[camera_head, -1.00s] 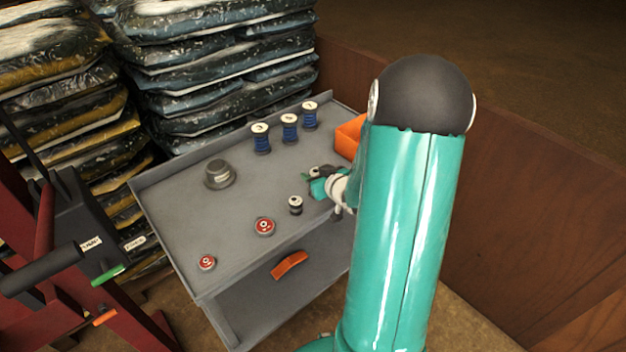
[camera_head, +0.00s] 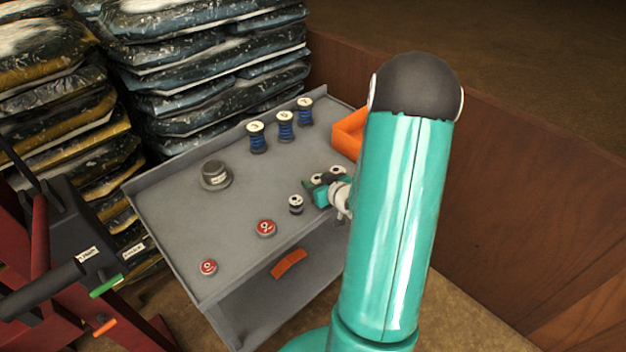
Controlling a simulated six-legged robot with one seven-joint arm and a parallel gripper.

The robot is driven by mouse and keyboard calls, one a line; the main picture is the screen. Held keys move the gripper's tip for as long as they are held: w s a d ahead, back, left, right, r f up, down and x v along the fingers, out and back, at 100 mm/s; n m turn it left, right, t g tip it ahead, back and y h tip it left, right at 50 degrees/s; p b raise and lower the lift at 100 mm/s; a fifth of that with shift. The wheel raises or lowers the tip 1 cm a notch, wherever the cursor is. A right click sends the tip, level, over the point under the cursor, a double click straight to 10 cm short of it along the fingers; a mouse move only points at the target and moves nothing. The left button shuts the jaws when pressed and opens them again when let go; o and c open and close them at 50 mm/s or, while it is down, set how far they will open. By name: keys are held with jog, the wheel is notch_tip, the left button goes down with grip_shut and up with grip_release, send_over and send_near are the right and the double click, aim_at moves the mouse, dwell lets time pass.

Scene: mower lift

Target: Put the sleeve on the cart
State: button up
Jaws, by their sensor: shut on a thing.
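The cart (camera_head: 178,232) is a grey metal table with a raised rim. My gripper (camera_head: 326,184) is over its right side, beyond the front edge of my teal arm. It is shut on a small dark piece with a pale round end (camera_head: 317,179), which I take to be the sleeve. The jaws and arm hide part of it, and I cannot tell whether it touches the cart top. A similar short black and white cylinder (camera_head: 296,204) stands on the cart just left of my gripper.
Several blue spools (camera_head: 257,138) stand along the cart's back. A grey capped part (camera_head: 215,175) and red round caps (camera_head: 265,228) are on top. An orange bin (camera_head: 347,138) is at the back right. Stacked bags (camera_head: 205,60) and a red machine (camera_head: 40,240) flank the cart.

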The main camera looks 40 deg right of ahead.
jog(key=shift+w, duration=0.15)
jog(key=shift+f, duration=0.15)
jog(key=o, duration=1)
jog(key=shift+d+f, duration=0.1)
jog(key=shift+s, duration=0.2)
